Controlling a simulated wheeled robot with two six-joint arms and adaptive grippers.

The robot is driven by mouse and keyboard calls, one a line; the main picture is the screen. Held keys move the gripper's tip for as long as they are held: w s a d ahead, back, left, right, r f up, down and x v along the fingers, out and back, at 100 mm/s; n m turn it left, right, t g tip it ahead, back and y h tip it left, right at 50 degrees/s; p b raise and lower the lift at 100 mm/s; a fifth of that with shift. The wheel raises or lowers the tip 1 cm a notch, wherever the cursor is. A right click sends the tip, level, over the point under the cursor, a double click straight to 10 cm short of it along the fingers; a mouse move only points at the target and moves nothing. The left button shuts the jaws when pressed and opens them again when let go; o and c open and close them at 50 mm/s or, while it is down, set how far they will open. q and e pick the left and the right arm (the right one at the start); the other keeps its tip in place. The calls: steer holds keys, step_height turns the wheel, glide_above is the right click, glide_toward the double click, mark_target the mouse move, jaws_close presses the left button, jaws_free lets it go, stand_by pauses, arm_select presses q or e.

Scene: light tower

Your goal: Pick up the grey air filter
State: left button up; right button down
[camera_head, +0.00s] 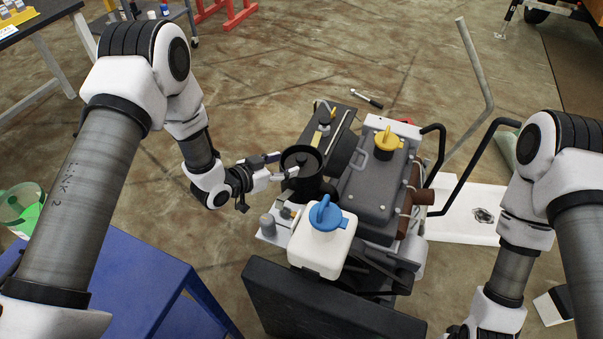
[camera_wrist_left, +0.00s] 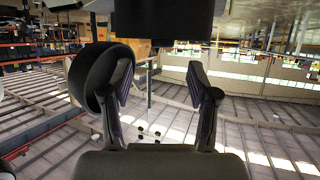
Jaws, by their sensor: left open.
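A round black housing (camera_head: 302,157) with an open top and a thin central rod sits on the engine. I cannot single out a grey air filter; it may be the round part here. My left gripper (camera_head: 283,164) is open at the housing's left side, fingers pointing at it. In the left wrist view, which is upside down, its fingers (camera_wrist_left: 160,76) are apart with a thin rod (camera_wrist_left: 149,78) between them. A dark cylinder (camera_wrist_left: 165,18) is at the top and a thick black round part (camera_wrist_left: 88,78) overlaps one finger's side. My right gripper is not clearly visible.
The engine carries a white tank with a blue cap (camera_head: 324,214), a yellow cap (camera_head: 387,139) and a black radiator (camera_head: 330,305). Black bars (camera_head: 470,165) rise at its right. A blue table (camera_head: 135,275) stands at lower left. A wrench (camera_head: 367,98) lies on open floor behind.

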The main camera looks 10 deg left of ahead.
mark_target(299, 159)
arm_select(q)
steer(key=x, duration=0.8)
steer(key=shift+w+a+f, duration=0.1)
steer(key=shift+w+a, duration=0.05)
jaws_close()
